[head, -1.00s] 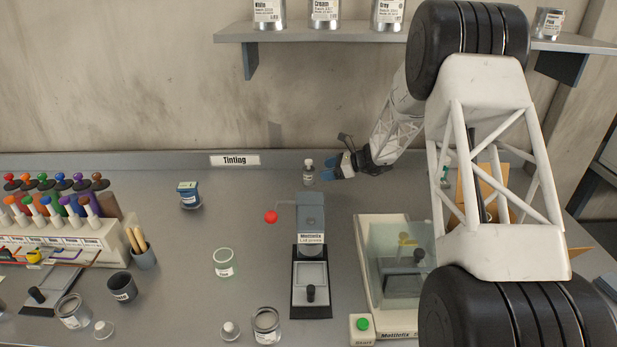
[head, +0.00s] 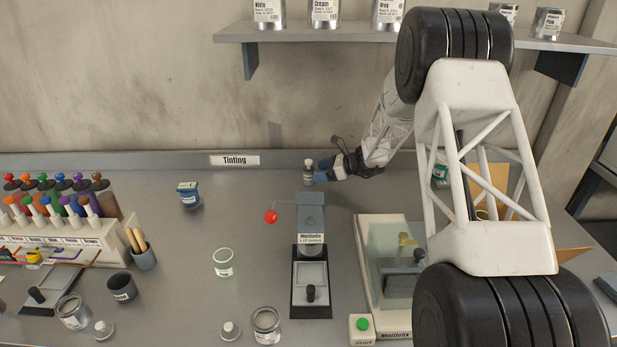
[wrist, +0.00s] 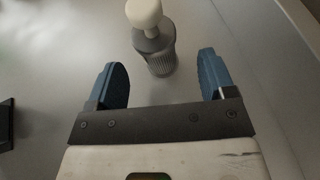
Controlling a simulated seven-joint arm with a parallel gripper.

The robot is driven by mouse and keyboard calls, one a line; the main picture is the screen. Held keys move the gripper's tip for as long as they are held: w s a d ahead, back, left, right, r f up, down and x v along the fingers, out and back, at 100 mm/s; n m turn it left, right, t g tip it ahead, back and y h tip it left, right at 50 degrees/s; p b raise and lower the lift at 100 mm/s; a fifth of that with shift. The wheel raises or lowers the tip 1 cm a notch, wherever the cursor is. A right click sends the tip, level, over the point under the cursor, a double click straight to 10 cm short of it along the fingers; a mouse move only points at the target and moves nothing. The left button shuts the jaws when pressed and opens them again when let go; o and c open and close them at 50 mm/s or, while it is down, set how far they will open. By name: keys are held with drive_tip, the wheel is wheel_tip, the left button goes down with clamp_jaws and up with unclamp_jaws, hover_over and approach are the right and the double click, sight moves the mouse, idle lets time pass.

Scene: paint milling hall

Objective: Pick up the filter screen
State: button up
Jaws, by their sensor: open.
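A small upright piece with a pale round knob and a grey ribbed body, which looks like the filter screen (head: 308,173), stands on the bench below the Tinting sign's right side. In the wrist view the filter screen (wrist: 160,50) is just ahead of my gripper (wrist: 163,66), its lower end near the gap between the blue fingertips. My gripper is open, with space on both sides of the piece and nothing held. In the head view my gripper (head: 326,173) reaches in from the right, close beside the filter screen.
A lid press (head: 311,240) with a red-balled lever (head: 271,217) stands in front of the filter screen. A clear-guarded machine (head: 395,260) is to the right, under my arm. A blue can (head: 189,195) stands left. A shelf (head: 330,32) with cans hangs above.

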sight(308, 174)
drive_tip(key=shift+x, duration=2.6)
drive_tip(key=shift+s, duration=0.15)
drive_tip(key=c, duration=1.1)
